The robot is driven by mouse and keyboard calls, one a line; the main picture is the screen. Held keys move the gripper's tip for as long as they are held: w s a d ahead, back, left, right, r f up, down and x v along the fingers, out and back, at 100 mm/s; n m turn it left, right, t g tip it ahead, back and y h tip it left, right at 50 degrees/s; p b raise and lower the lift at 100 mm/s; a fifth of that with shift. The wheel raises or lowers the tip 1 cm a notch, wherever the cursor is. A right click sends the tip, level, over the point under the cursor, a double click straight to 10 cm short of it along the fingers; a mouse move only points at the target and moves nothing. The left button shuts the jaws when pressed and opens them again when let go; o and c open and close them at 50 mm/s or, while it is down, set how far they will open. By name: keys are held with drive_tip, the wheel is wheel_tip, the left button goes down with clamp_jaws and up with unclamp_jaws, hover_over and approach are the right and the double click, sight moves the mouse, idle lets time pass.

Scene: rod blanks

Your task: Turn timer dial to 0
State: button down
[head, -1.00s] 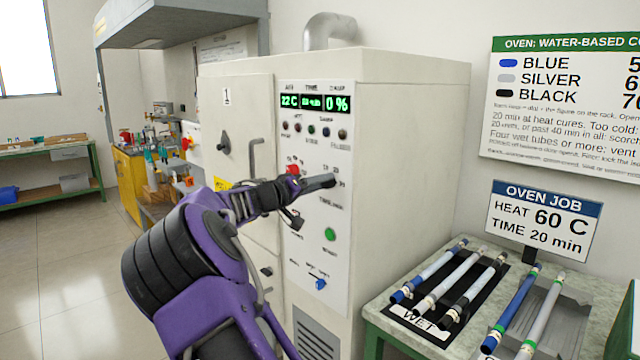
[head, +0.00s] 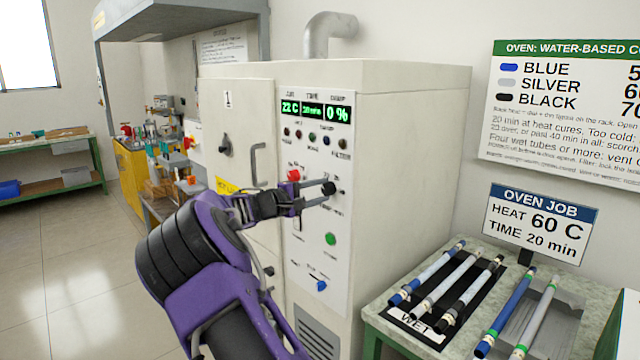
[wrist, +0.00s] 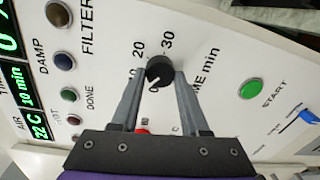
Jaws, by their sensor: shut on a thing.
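The timer dial (wrist: 160,71) is a black round knob with a white pointer line on the white panel of the oven. In the wrist view its pointer slants to the lower left; numbers 20 and 30 show above it. My gripper (wrist: 160,76) is shut on the timer dial, one finger on each side. In the head view my gripper (head: 316,193) reaches the panel from the left, and the dial (head: 329,188) shows at its fingertips. The green display (wrist: 30,88) reads 10 min and 22 C.
A green START button (wrist: 251,88) and a blue switch (head: 321,285) are lower on the panel. A red knob (head: 293,175) is close to my gripper. A table (head: 375,318) with several rods stands right of the oven. An OVEN JOB sign (head: 541,222) reads 60 C, 20 min.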

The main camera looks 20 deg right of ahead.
drive_tip(key=n+p, duration=0.3)
drive_tip(key=n, duration=0.1)
drive_tip(key=shift+r, duration=0.1)
drive_tip(key=shift+f+n+g+p, duration=0.2)
drive_tip(key=shift+n+g+p, duration=0.1)
drive_tip(key=shift+n+p, duration=0.85)
drive_tip(key=shift+n, duration=0.25)
drive_tip(key=shift+c, duration=2)
unclamp_jaws()
drive_tip(key=f+b+v, duration=0.1)
drive_tip(key=v, duration=1.6)
drive_tip(key=shift+a+r, duration=0.2)
drive_tip(key=shift+r, duration=0.2)
